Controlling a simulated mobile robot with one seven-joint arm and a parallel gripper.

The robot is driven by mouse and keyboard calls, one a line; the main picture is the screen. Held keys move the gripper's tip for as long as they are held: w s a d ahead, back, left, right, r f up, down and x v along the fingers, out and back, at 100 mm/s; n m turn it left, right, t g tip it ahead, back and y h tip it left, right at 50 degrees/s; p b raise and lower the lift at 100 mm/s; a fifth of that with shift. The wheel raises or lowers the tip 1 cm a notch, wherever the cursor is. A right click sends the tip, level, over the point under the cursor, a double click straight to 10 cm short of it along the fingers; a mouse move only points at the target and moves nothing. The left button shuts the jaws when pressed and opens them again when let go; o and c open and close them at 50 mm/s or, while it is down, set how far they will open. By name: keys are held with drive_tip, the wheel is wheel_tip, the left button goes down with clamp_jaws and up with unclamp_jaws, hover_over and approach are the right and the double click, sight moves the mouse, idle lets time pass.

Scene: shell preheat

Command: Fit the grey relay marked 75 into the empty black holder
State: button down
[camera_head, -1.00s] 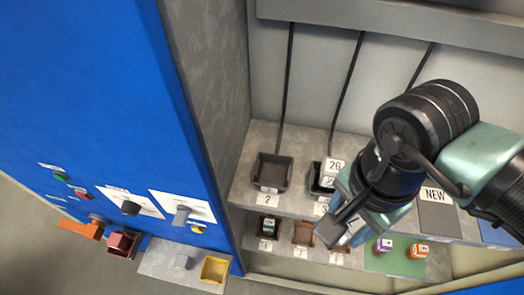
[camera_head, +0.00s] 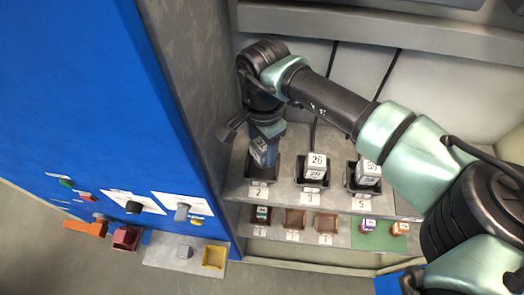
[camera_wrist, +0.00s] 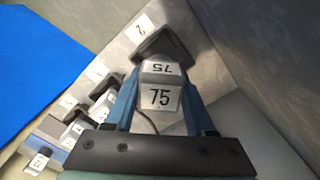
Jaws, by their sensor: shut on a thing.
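The grey relay marked 75 (camera_wrist: 162,72) is between the blue fingers of my gripper (camera_wrist: 160,100) in the wrist view; its labels face the camera. In the head view, my gripper (camera_head: 264,150) points down over the black holder labelled 2 (camera_head: 286,172) on the upper shelf. That holder also shows in the wrist view (camera_wrist: 168,42), just beyond the relay. The gripper and relay hide much of the holder's inside. I cannot tell whether the relay's lower end is inside it or just above.
Right of it, black holders labelled 3 (camera_head: 312,184) and 5 (camera_head: 364,187) hold grey relays marked 26 (camera_head: 316,161) and 59 (camera_head: 368,170). Small brown holders (camera_head: 295,220) and a green mat (camera_head: 376,239) lie on the lower shelf. A grey side wall (camera_head: 195,80) stands close left.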

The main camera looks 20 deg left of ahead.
sight(262, 141)
wheel_tip(262, 141, down, 3)
drive_tip(key=shift+f+p, duration=0.1)
drive_tip(key=shift+p, duration=0.55)
drive_tip(key=shift+w+a+f+p, duration=0.1)
drive_tip(key=shift+a+f+p, duration=0.1)
drive_tip(key=shift+f+p, duration=0.2)
drive_tip(key=shift+f, duration=0.1)
drive_tip(key=shift+f+b, duration=0.35)
drive_tip(key=shift+b, duration=0.1)
drive_tip(key=shift+c, duration=1.2)
unclamp_jaws()
drive_tip(key=shift+r+p, duration=0.55)
drive_tip(key=shift+r, duration=0.05)
wheel_tip(262, 141, up, 12)
drive_tip(key=b, duration=0.4)
drive_tip(key=shift+f, duration=0.2)
